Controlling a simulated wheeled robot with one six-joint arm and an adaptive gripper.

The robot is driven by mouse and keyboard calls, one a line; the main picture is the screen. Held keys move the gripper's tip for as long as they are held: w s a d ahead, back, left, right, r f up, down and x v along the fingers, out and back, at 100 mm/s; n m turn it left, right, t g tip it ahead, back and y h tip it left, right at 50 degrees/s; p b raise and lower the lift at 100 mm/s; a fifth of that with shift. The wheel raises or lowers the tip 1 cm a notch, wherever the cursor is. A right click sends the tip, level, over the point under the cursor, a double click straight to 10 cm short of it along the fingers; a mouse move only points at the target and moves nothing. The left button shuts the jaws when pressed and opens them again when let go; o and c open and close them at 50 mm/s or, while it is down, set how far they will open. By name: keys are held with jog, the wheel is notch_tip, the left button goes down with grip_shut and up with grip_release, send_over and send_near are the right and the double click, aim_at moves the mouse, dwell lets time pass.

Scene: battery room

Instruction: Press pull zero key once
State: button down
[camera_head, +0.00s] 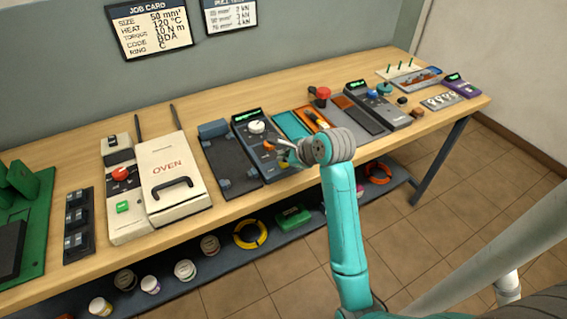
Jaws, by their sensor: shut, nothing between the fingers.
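My gripper (284,153) is shut and empty at the end of my teal arm. It hangs over the front part of a dark device with a green display and a white knob (256,127). An orange knob (269,146) on this device shows just left of the fingers; I cannot tell whether they touch anything. Farther right stands a grey device with a green display (356,86) and a blue knob (372,93). A small purple device with a display (454,77) is at the right end. No key is readable as the pull zero key, and my gripper and wrist hide part of the bench.
The wooden bench (80,142) is crowded. A white oven (170,178) is at left, with a black tray (232,162) right of it. A teal tray (291,125) and a red-topped tool (322,93) lie beyond my gripper. Cups and tape rolls sit on the lower shelf.

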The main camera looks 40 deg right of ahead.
aim_at(285, 165)
jog(key=shift+r, duration=0.3)
jog(key=shift+r, duration=2.55)
